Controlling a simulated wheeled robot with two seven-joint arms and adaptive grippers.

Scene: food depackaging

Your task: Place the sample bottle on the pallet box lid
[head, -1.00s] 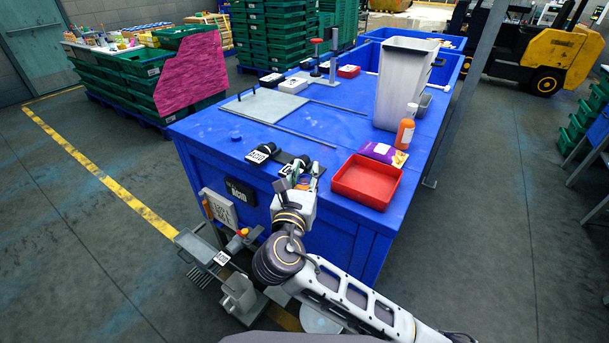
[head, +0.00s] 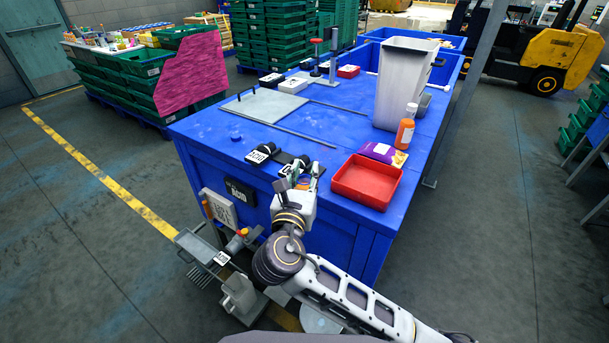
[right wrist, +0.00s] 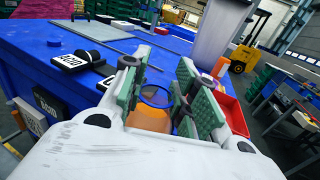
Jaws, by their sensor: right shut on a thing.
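My right gripper (head: 303,178) is at the front edge of the blue pallet box lid (head: 235,128). In the right wrist view its green-padded fingers (right wrist: 162,95) are shut on a rounded orange, see-through sample bottle (right wrist: 150,119) with a blue ring at its top. The fingers and hand hide part of it. In the head view the held bottle is mostly hidden by the gripper, and I cannot tell whether it touches the lid. My left gripper is not in view.
On the lid are a red tray (head: 367,182), a purple packet (head: 383,153), an orange bottle with white cap (head: 405,132), a tall grey bin (head: 400,85), black labelled clamps (head: 263,153) and a grey plate (head: 264,106). The lid's left part is mostly clear.

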